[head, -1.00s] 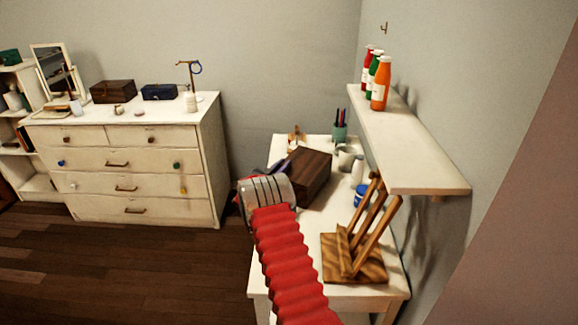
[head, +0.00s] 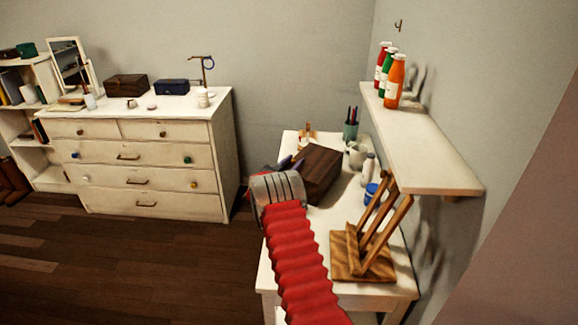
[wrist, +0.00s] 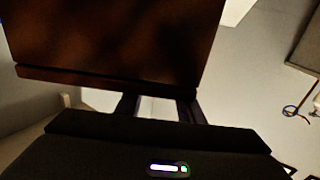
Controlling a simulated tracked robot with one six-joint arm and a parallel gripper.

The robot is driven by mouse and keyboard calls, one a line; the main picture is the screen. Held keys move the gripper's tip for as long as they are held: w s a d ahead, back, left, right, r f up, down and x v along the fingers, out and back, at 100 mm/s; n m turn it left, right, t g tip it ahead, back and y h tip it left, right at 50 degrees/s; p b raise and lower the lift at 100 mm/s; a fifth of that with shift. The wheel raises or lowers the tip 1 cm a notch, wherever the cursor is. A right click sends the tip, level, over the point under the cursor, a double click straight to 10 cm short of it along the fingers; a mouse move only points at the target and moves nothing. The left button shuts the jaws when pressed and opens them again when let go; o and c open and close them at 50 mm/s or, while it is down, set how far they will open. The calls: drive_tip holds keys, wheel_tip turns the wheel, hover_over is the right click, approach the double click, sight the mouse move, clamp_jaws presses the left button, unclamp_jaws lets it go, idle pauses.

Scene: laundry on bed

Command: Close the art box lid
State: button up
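The dark brown wooden art box (head: 318,174) sits on the white desk (head: 345,213), behind and right of my wrist in the head view. A broad brown panel of it (wrist: 115,35) fills the upper left of the wrist view; I cannot tell exactly how far the lid is raised. My gripper is at the box's left side in the head view, mostly hidden behind my grey cuff and red sleeve. In the wrist view my gripper (wrist: 159,106) shows two dark fingers apart with a bright gap between them, close under the panel's lower edge. Contact cannot be made out.
A wooden easel (head: 362,258) stands at the desk's front, with a blue jar (head: 371,192), a white bottle (head: 367,167) and a pen cup (head: 350,131) behind. A wall shelf (head: 420,150) with bottles overhangs the right. A white dresser (head: 150,165) stands left; floor between is clear.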

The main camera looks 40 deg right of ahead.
drive_tip(key=v, duration=1.3)
drive_tip(key=shift+s+a, duration=0.2)
drive_tip(key=shift+a, duration=0.15)
